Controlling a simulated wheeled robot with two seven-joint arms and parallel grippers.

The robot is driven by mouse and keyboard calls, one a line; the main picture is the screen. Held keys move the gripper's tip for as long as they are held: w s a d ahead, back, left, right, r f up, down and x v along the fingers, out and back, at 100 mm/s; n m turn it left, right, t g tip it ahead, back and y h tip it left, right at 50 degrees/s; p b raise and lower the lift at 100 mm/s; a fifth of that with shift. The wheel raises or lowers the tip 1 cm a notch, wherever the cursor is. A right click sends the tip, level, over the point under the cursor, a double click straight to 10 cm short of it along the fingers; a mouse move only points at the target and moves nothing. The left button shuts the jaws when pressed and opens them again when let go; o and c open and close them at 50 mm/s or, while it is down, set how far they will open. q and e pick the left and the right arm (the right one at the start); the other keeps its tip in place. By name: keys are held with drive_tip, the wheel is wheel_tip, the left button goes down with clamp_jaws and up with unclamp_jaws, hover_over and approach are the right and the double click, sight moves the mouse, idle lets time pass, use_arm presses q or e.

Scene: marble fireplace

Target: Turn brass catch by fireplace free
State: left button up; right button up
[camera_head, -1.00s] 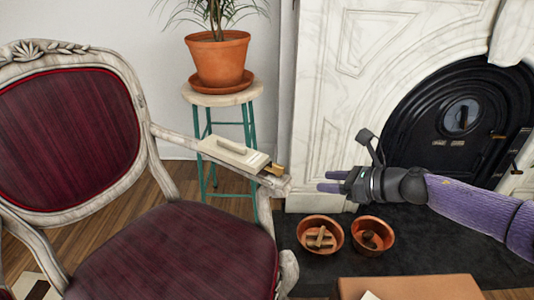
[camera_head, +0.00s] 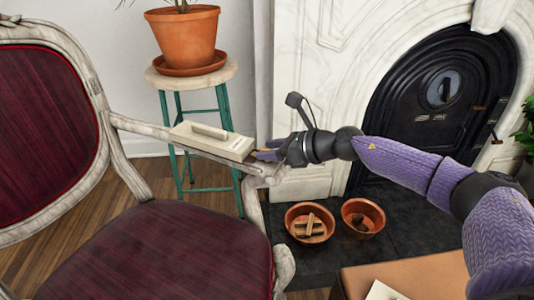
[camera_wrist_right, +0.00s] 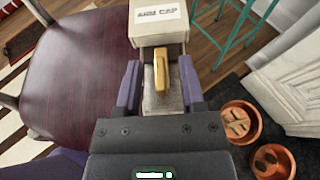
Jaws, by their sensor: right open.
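The brass catch (camera_wrist_right: 161,70) sticks up at the end of a cream-white block (camera_wrist_right: 158,22) with printed lettering. In the head view this block (camera_head: 212,142), with a raised handle-like bar, lies on the armchair's wooden armrest. My right gripper (camera_wrist_right: 160,84) is open, with one purple finger on each side of the catch. I cannot tell whether either finger touches it. In the head view my right gripper (camera_head: 264,154) is at the block's right end and mostly hides the catch. The fireplace (camera_head: 440,90), with its black door, stands to the right. My left gripper is out of view.
The armchair's red seat (camera_head: 160,250) fills the lower left. A potted plant (camera_head: 183,38) stands on a teal-legged stool (camera_head: 205,80) behind the armrest. Two terracotta bowls (camera_head: 308,241) (camera_head: 362,236) sit on the dark hearth. A brown box (camera_head: 415,274) is at the bottom.

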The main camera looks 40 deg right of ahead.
drive_tip(key=shift+w+a, duration=0.1)
drive_tip(key=shift+w, duration=0.15)
clamp_jaws()
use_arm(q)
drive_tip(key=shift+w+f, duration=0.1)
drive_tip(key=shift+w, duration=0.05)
